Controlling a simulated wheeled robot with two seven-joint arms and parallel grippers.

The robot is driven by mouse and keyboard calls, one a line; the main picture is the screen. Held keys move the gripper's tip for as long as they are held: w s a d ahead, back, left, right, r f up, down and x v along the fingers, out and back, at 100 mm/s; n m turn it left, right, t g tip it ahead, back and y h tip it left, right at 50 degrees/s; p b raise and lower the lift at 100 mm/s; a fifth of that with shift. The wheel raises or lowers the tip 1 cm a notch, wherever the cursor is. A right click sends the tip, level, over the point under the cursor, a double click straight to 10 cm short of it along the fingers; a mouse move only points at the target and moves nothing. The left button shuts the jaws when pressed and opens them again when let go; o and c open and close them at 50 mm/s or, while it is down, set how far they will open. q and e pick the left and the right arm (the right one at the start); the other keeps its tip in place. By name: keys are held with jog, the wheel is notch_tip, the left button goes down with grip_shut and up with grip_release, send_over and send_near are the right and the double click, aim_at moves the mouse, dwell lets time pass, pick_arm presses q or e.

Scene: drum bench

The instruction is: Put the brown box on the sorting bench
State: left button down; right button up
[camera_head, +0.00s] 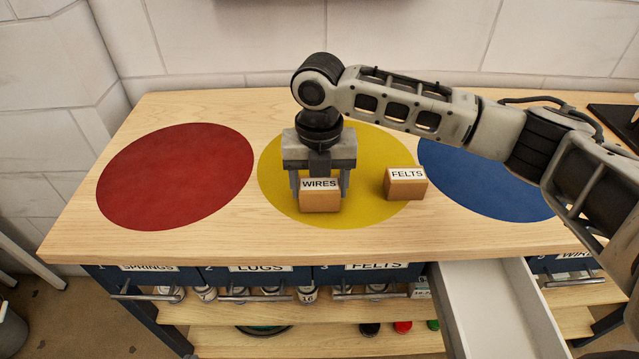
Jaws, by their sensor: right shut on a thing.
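A brown box labelled WIRES (319,200) is on the yellow circle (281,160) of the wooden sorting bench (230,110). My right gripper (320,190) comes down from above with its fingers on either side of this box and is shut on it. The box looks upright and at the bench top; I cannot tell whether it touches the surface. A second brown box, labelled FELTS (405,185), sits to its right near the edge of the yellow circle, apart from the gripper. My left gripper is not in view.
A red circle (175,175) lies bare at the left, and a blue circle (480,185) is partly under my right arm. An empty-looking white drawer (495,300) stands open below the front edge. Labelled drawers (250,280) are shut to its left. A dark object (615,120) lies at the back right.

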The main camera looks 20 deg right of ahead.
aim_at(319, 184)
jog(key=shift+f, duration=0.3)
jog(key=shift+f, duration=0.15)
jog(key=o, duration=1)
notch_tip(319, 184, up, 12)
jog(key=shift+r, duration=0.2)
